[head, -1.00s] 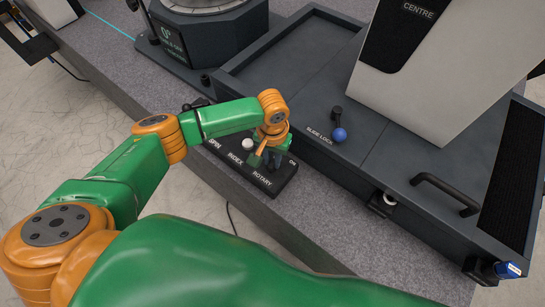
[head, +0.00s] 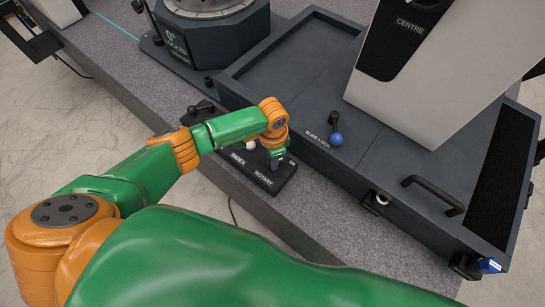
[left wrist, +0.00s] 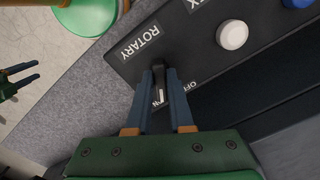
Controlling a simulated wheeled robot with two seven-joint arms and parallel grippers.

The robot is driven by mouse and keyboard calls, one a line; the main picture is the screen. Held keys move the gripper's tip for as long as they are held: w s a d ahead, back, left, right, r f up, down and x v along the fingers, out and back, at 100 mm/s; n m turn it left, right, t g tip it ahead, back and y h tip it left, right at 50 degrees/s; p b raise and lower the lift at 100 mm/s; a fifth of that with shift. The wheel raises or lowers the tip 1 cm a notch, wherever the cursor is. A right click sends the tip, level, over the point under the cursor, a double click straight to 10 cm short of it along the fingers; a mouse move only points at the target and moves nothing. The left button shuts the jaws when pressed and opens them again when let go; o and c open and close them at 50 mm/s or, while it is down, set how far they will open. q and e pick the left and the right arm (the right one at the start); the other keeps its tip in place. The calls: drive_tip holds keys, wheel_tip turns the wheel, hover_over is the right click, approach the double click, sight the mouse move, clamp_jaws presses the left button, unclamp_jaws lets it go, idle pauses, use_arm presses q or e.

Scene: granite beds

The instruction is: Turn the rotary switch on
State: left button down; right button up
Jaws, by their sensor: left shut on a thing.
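The rotary switch (left wrist: 160,80) is a small black lever knob beside the ROTARY label on a dark switch panel (left wrist: 135,65). In the left wrist view the two fingers of my left gripper (left wrist: 159,84) stand on either side of it, shut on it. In the head view my left gripper (head: 276,161) points down onto the right end of the panel (head: 262,190), and its fingers hide most of the switch. ON and OFF marks lie near the knob; which one it points to I cannot tell. My right gripper (left wrist: 22,80) shows at the left wrist view's edge, fingers apart and empty.
A white knob (head: 250,146) and a black lever (head: 203,107) are on the same panel. A blue SLIDE LOCK ball (head: 336,139) and a black handle (head: 433,195) are on the dark machine bed to the right. The granite top (head: 222,172) is clear along its front edge.

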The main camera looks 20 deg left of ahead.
use_arm(q)
drive_tip(key=shift+m, duration=0.9)
drive_tip(key=c, duration=0.8)
unclamp_jaws()
drive_tip(key=shift+d, duration=0.1)
wheel_tip(320, 180, up, 7)
drive_tip(key=shift+r+p, duration=0.1)
drive_tip(key=shift+p, duration=0.4)
drive_tip(key=shift+w, duration=0.1)
